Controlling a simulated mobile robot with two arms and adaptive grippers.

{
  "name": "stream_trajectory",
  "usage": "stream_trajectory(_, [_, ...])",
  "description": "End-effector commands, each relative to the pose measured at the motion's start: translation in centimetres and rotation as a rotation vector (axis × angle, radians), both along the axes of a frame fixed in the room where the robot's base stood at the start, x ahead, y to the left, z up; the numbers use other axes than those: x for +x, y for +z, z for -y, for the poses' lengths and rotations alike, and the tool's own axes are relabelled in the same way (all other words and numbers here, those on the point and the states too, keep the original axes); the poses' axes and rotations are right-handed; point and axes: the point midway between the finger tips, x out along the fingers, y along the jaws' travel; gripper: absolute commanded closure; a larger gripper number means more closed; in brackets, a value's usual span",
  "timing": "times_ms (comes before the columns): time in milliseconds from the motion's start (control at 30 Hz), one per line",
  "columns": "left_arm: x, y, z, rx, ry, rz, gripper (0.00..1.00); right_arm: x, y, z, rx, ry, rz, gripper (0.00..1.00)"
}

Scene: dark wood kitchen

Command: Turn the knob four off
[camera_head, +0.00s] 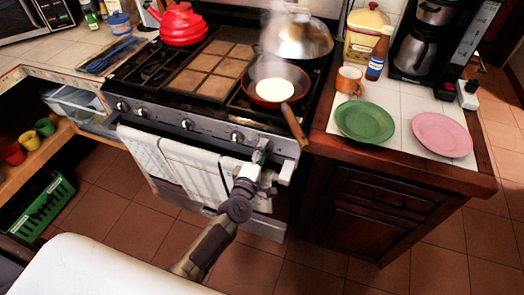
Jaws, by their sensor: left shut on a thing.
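The stove (208,126) has a row of knobs along its front panel. Knobs show at the far left (122,106), in the middle (186,124) and right of the middle (237,137). My left gripper (262,154) is at the right end of this row, shut on the rightmost knob, which it mostly hides. The angle of that knob cannot be made out. My right gripper is not in view.
The pan's wooden handle (294,125) sticks out over the front edge, close to my left gripper. Towels (185,163) hang on the oven door. Green (365,121) and pink (441,135) plates lie on the right counter. A red kettle (182,25) stands at the back left.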

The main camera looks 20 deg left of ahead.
Motion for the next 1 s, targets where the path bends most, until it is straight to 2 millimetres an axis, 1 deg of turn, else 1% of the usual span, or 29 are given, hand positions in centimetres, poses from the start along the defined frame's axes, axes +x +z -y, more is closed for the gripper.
stream_trajectory(100, [0.0,-0.1,0.0,0.003,-0.001,-0.002,0.86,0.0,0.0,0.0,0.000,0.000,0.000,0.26])
stream_trajectory(133, [0.0,-0.1,0.0,0.003,-0.001,-0.002,0.50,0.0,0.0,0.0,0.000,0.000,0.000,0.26])
stream_trajectory(267, [0.0,-0.1,0.0,0.002,-0.001,-0.002,0.28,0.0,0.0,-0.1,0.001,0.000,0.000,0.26])
stream_trajectory(567, [-0.1,0.0,0.0,0.001,-0.001,-0.001,0.28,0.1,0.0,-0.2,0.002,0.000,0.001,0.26])
stream_trajectory(667, [-0.6,-0.1,0.0,0.000,-0.001,-0.001,0.28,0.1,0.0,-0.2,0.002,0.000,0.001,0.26])
stream_trajectory(767, [-2.0,-0.2,-0.1,0.000,-0.001,-0.003,0.28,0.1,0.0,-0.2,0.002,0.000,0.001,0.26])
stream_trajectory(1000, [-7.2,-0.2,-0.3,0.002,-0.002,-0.005,0.28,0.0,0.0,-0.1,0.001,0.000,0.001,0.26])
